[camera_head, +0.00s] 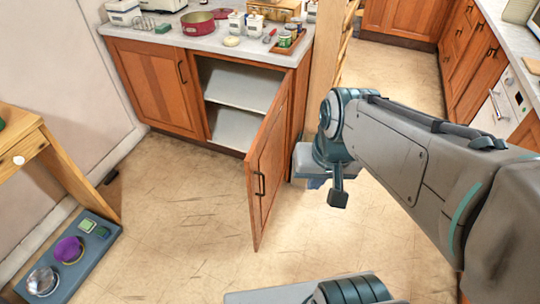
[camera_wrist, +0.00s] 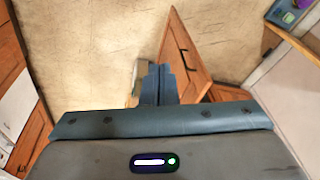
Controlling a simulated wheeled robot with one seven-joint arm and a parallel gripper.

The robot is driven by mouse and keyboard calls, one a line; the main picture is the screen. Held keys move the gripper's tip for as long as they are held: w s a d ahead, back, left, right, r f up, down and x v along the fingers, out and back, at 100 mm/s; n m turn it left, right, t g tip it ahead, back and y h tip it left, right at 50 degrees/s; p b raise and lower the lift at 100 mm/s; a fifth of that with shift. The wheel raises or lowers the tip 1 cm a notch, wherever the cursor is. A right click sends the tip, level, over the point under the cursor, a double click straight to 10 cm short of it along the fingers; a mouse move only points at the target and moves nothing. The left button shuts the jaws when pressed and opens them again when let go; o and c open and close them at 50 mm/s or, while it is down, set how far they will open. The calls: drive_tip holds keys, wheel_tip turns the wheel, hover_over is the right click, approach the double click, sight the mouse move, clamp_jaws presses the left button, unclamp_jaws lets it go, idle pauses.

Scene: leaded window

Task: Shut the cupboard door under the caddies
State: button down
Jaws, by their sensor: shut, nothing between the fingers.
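The wooden cupboard door (camera_head: 267,165) stands wide open below the counter, hinged at its right and swung out toward me. The cupboard's shelf (camera_head: 240,88) is bare where visible. White caddies (camera_head: 237,22) stand on the counter above. My gripper (camera_head: 314,183) is right of the door, on its outer side, partly hidden by my wrist. In the wrist view its fingers (camera_wrist: 158,72) are together and empty, beside the door (camera_wrist: 188,45). I cannot tell whether they touch it.
A shut cupboard door (camera_head: 155,85) is left of the opening. A pot (camera_head: 198,22) and tray (camera_head: 290,42) are on the counter. Floor (camera_head: 175,215) left of the open door is clear.

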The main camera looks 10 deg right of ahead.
drive_tip(key=w+d+f+m+y+b, duration=0.2)
drive_tip(key=w+f+m+y+b, duration=0.15)
drive_tip(key=w+f+m, duration=0.45)
drive_tip(key=w+d+f+m+t+y+b, duration=0.1)
drive_tip(key=w+d+f+m+y+b, duration=0.1)
drive_tip(key=w+f+m+b, duration=0.5)
drive_tip(key=w+d+f+m+y+b, duration=0.15)
drive_tip(key=w+f+m, duration=0.35)
drive_tip(key=f, duration=0.6)
drive_tip(key=w+a+f+m+b, duration=0.1)
drive_tip(key=w+a+f, duration=0.2)
drive_tip(key=a+f, duration=0.4)
drive_tip(key=shift+a+f+m+y, duration=0.15)
drive_tip(key=shift+a+m+y, duration=0.15)
drive_tip(key=shift+a, duration=1.25)
drive_tip(key=shift+w+a, duration=0.1)
drive_tip(key=shift+w, duration=0.05)
